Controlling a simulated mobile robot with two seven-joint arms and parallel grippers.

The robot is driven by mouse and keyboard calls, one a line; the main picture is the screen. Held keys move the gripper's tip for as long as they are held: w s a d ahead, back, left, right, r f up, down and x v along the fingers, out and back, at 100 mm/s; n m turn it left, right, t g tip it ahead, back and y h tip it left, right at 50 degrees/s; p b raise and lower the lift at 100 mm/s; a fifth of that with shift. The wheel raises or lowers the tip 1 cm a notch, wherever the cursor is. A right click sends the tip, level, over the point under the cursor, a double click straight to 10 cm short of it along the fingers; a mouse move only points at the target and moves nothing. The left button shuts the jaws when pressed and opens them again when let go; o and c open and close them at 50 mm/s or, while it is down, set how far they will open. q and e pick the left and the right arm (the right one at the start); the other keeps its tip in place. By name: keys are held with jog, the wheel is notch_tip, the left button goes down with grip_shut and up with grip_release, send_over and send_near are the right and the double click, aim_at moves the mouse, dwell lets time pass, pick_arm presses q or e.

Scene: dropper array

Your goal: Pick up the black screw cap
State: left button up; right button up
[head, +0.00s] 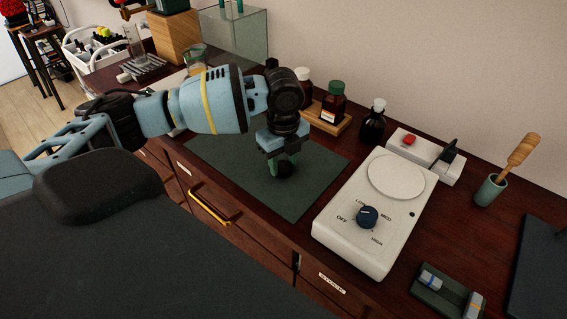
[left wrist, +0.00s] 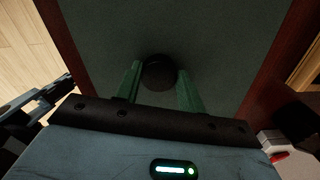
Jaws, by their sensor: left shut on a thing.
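The black screw cap (left wrist: 158,72) is a dark round piece between the two green fingers of my left gripper (left wrist: 160,88) in the left wrist view. In the head view the cap (head: 284,170) shows as a dark spot at the fingertips of the left gripper (head: 283,162), over the dark green mat (head: 307,190). The left gripper is shut on the cap. I cannot tell whether the cap touches the mat. My right gripper is not in view.
A dropper bottle (head: 373,125) stands beside the tray. The mat's near right part is clear.

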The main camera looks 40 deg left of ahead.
aim_at(284, 165)
pick_arm(q)
jog(key=shift+r, duration=0.5)
notch_tip(284, 165, up, 2)
jog(key=shift+r, duration=0.2)
jog(key=s+a, duration=0.1)
jog(key=s, duration=0.6)
jog(key=s+a+r, duration=0.1)
jog(key=s+a, duration=0.1)
jog(key=s, duration=0.6)
jog(key=shift+s+a+r+p, duration=0.25)
jog(key=shift+s+p, duration=0.05)
jog(key=shift+p, duration=0.15)
